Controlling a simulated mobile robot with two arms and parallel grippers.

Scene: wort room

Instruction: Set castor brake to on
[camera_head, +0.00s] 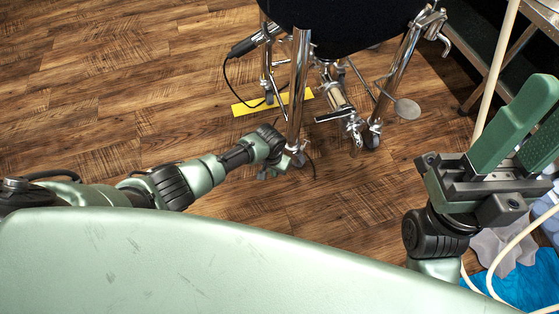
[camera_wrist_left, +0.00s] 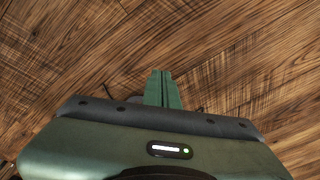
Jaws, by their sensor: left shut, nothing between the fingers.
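A wheeled chrome frame under a black seat-like top has several legs with castors. The nearest castor (camera_head: 294,158) is at the foot of the front leg, and another castor (camera_head: 371,138) stands to its right. My left gripper (camera_head: 274,150) is low at the floor, right beside the nearest castor; I cannot tell whether it touches it. In the left wrist view its green fingers (camera_wrist_left: 163,86) are shut together with nothing between them. A small dark shape behind them is mostly hidden. The brake's setting cannot be made out. My right gripper (camera_head: 522,135) is raised at the right, open and empty.
The black top (camera_head: 345,22) overhangs the legs. A yellow strip (camera_head: 273,102) lies on the wooden floor behind the nearest castor, with a black cable by it. A metal-framed stand (camera_head: 497,75) and pale hoses are at the right. The floor at left is clear.

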